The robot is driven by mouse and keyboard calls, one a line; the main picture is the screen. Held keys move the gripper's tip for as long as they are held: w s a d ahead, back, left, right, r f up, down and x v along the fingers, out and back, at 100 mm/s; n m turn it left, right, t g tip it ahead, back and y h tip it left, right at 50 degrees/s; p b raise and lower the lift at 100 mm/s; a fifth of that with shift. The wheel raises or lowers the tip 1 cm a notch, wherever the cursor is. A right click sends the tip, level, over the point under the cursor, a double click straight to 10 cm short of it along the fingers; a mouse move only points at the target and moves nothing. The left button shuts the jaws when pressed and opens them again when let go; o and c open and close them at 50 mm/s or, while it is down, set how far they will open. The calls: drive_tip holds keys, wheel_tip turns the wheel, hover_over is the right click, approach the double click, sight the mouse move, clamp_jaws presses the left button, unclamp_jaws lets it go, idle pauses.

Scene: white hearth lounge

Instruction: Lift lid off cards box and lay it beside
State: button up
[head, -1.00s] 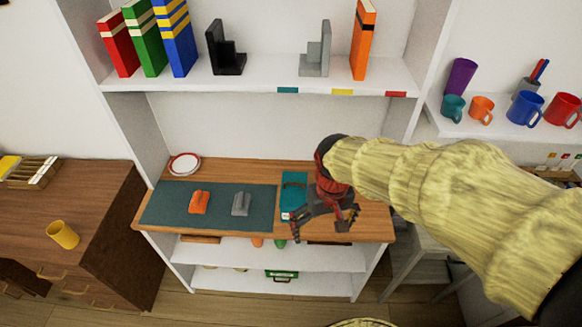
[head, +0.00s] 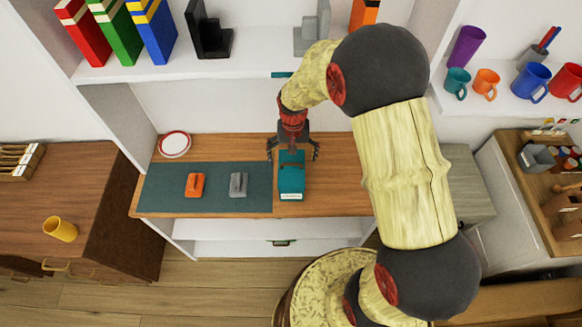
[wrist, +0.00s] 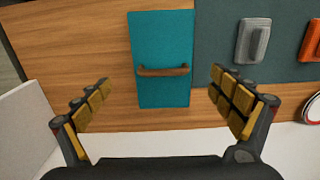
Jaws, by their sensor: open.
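The cards box (head: 291,184) is a teal box with a white label on its front, standing on the wooden shelf. Its teal lid (wrist: 163,88) fills the middle of the wrist view, with a brown bar handle (wrist: 164,71) across it. My gripper (head: 293,154) is open and empty above the back of the box. In the wrist view its fingers (wrist: 163,102) are spread wide on either side of the lid, apart from the handle. The gap between fingertips and lid is hard to judge.
A dark green mat (head: 160,198) lies left of the box, bearing an orange block (head: 195,184) and a grey block (head: 238,184). A white red-rimmed plate (head: 174,144) sits behind the mat. Bare wood (head: 335,190) is free right of the box. An upper shelf (head: 190,73) overhangs behind.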

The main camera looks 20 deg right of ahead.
sight(292, 165)
drive_tip(key=f, duration=0.5)
drive_tip(key=shift+w+a+f+b, duration=0.1)
drive_tip(key=shift+a+f+b, duration=0.1)
drive_tip(key=shift+b, duration=0.1)
drive_tip(key=c, duration=0.3)
drive_tip(key=c, duration=0.9)
